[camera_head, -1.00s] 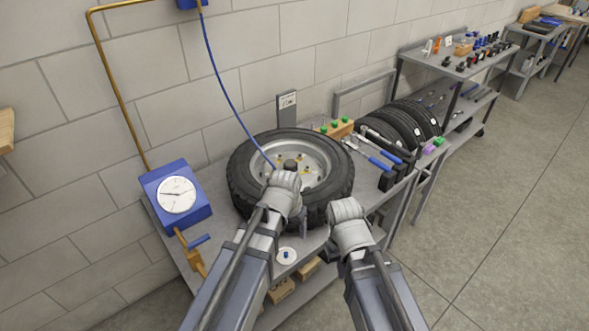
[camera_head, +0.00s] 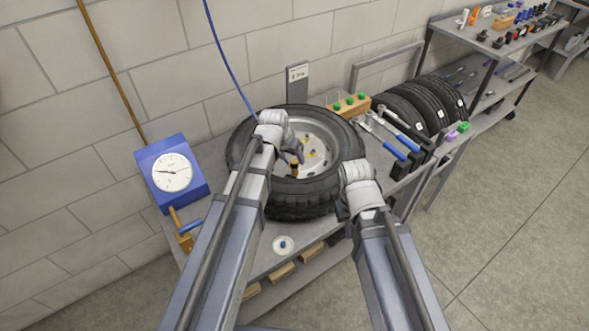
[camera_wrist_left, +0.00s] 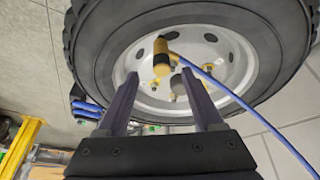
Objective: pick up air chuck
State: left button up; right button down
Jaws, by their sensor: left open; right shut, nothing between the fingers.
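The air chuck is a brass-yellow fitting on a blue hose; in the left wrist view the chuck (camera_wrist_left: 162,60) lies just beyond my open fingertips, over the wheel. In the head view a brass piece (camera_head: 294,168) shows below my left gripper (camera_head: 292,155), and the rest is hidden by the wrist. In the left wrist view my left gripper (camera_wrist_left: 160,88) is open and empty, with its two fingers apart. My right gripper (camera_head: 345,222) is shut and empty in front of the tire's right side, its fingers mostly hidden by its wrist.
The tire with a grey rim (camera_head: 305,208) lies on the grey bench. A blue gauge box (camera_head: 172,172) stands at the left. A wooden block with green-topped pieces (camera_head: 350,106) and blue-handled tools (camera_head: 395,152) lie to the right. The blue hose (camera_head: 228,65) hangs down from above.

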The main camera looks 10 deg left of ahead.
aim_at(294, 161)
pick_arm(q)
jog(key=shift+w+b+x, duration=0.15)
jog(key=shift+b+x, duration=1.05)
jog(key=shift+x, duration=0.3)
jog(key=shift+w+b+x, duration=0.1)
jog(key=shift+b+x, duration=1.05)
jog(key=shift+x, duration=0.4)
jog(key=shift+a+r, duration=0.1)
jog(key=shift+r, duration=0.15)
grip_shut()
